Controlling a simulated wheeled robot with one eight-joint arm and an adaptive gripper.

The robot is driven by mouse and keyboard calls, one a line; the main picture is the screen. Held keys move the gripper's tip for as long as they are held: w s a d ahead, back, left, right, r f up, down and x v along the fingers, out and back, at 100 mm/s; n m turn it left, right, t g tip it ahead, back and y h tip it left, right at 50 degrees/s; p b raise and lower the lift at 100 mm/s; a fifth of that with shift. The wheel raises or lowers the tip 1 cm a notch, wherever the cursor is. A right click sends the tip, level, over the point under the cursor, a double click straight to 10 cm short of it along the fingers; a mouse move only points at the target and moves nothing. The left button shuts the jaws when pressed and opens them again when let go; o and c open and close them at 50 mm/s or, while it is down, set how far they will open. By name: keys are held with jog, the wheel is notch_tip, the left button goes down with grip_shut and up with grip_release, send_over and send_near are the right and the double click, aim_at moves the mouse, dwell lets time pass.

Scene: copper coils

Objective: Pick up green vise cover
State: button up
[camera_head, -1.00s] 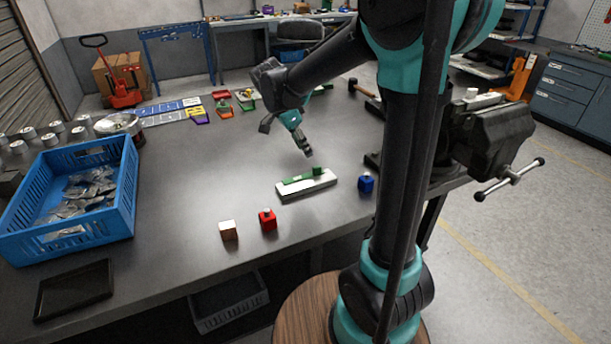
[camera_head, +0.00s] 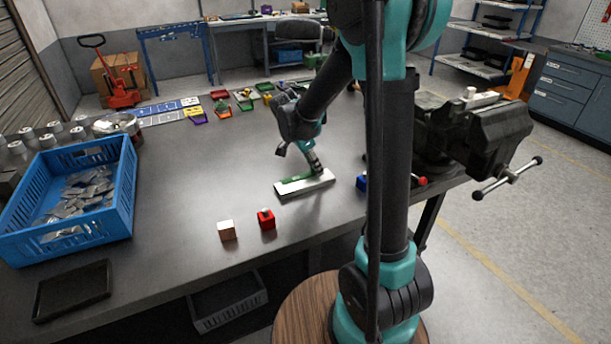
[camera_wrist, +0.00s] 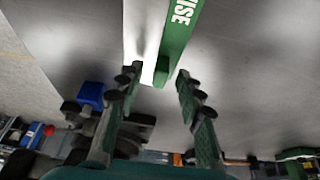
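The green vise cover (camera_head: 292,185) lies on a pale flat block (camera_head: 290,193) on the grey table. In the wrist view the cover (camera_wrist: 183,30) shows white lettering reading "VISE", beside the pale block (camera_wrist: 146,35). My gripper (camera_head: 317,171) is low at the right end of the cover and hides its raised end in the head view. In the wrist view my gripper (camera_wrist: 158,78) is open, with the near end of the cover between its fingertips and gaps at the sides. The black vise (camera_head: 470,135) stands at the table's right edge.
A blue block (camera_head: 361,182) is close to the right, partly behind my arm. A red block (camera_head: 266,220) and a wooden block (camera_head: 227,231) stand at the front. A blue crate (camera_head: 120,200) of metal parts is at left. The table's middle is clear.

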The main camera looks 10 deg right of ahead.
grip_shut()
jog(key=shift+r, duration=0.1)
dwell(0.3)
notch_tip(320, 180, up, 20)
dwell(0.5)
